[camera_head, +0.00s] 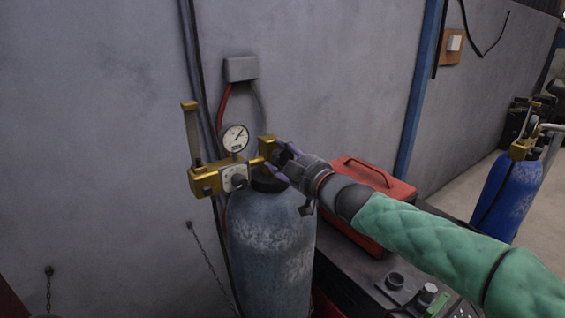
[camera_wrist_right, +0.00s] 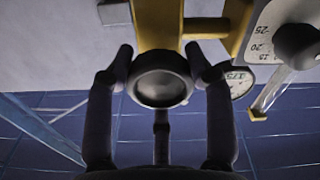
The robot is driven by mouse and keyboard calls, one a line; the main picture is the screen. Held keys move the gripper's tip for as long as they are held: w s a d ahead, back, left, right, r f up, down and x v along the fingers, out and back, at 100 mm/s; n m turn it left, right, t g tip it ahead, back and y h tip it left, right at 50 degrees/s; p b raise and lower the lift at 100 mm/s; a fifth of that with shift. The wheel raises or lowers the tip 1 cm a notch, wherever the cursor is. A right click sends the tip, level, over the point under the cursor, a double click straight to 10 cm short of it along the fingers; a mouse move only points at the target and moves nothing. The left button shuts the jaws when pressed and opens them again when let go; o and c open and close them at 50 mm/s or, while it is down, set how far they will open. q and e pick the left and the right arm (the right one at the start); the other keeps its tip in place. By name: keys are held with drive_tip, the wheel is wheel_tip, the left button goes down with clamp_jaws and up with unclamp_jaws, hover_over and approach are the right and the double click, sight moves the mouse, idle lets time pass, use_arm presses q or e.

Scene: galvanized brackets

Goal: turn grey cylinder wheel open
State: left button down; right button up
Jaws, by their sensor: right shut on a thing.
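The grey cylinder (camera_head: 272,250) stands upright against the wall, with a brass valve (camera_head: 267,145) and a regulator (camera_head: 206,181) on top. Its wheel (camera_wrist_right: 160,80) shows in the right wrist view as a dark round knob on the brass valve body. My right gripper (camera_head: 276,160) reaches in from the right at the valve and hides the wheel in the head view. In the right wrist view its fingers (camera_wrist_right: 162,75) are shut on the wheel, one on each side, with another below. My left gripper is not in view.
A pressure gauge (camera_head: 235,138) and a black knob (camera_head: 238,182) sit close left of the gripper. A red toolbox (camera_head: 385,183) lies beneath my right arm on a dark bench. A blue cylinder (camera_head: 507,195) stands at the far right. A wall box (camera_head: 241,69) is above.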

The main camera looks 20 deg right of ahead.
drive_tip(key=n, duration=0.1)
drive_tip(key=f+n+b, duration=0.1)
drive_tip(key=n, duration=0.1)
drive_tip(key=shift+n, duration=0.3)
drive_tip(key=n+b, duration=0.1)
drive_tip(key=n, duration=0.2)
drive_tip(key=shift+r+n, duration=0.1)
drive_tip(key=shift+n, duration=0.2)
drive_tip(key=n+b, duration=0.1)
drive_tip(key=n, duration=0.4)
drive_tip(key=shift+r, duration=0.15)
drive_tip(key=shift+n, duration=0.3)
drive_tip(key=o, duration=0.9)
drive_tip(key=shift+o, duration=1.4)
drive_tip(key=shift+w+d+r, duration=0.1)
drive_tip(key=shift+r, duration=0.1)
